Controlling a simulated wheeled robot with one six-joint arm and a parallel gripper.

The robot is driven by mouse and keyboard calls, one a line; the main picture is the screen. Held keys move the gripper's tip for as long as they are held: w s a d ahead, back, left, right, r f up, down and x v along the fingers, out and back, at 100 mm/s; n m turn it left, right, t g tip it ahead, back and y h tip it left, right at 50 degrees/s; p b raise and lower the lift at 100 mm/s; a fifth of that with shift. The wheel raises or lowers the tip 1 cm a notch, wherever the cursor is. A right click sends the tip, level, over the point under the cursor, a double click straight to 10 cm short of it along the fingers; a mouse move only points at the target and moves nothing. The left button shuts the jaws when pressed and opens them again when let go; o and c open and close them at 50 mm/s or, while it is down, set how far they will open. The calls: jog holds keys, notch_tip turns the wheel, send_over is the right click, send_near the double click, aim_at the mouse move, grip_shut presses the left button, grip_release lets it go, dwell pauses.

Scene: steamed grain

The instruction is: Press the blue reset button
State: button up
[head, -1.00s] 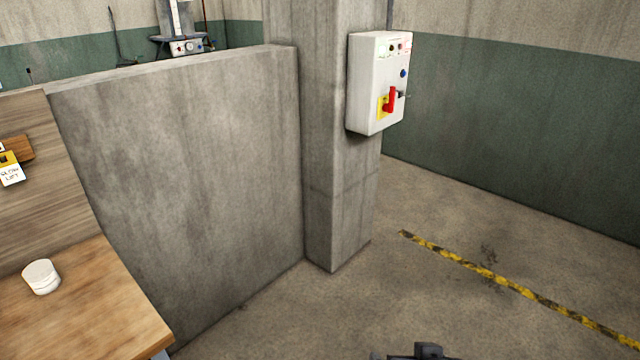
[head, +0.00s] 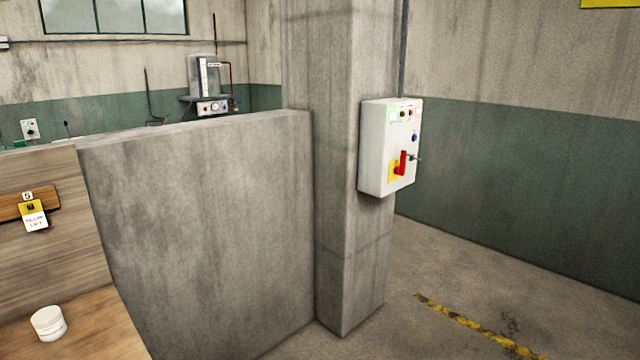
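A small blue button (head: 415,137) is on the front face of a white control box (head: 372,150). The box is mounted on a concrete pillar (head: 335,220), right of the middle of the head view. Below the button is a red handle (head: 402,163) on a yellow plate, with a small dark metal piece sticking out beside it. Small indicators, one green and one red, sit along the top of the box face. My gripper is not in view.
A low concrete wall (head: 200,230) runs left from the pillar. A wooden bench (head: 95,325) at lower left holds a white lidded jar (head: 48,323). A yellow tag (head: 33,214) hangs above it. The floor right of the pillar is open, with a yellow-black stripe (head: 470,325).

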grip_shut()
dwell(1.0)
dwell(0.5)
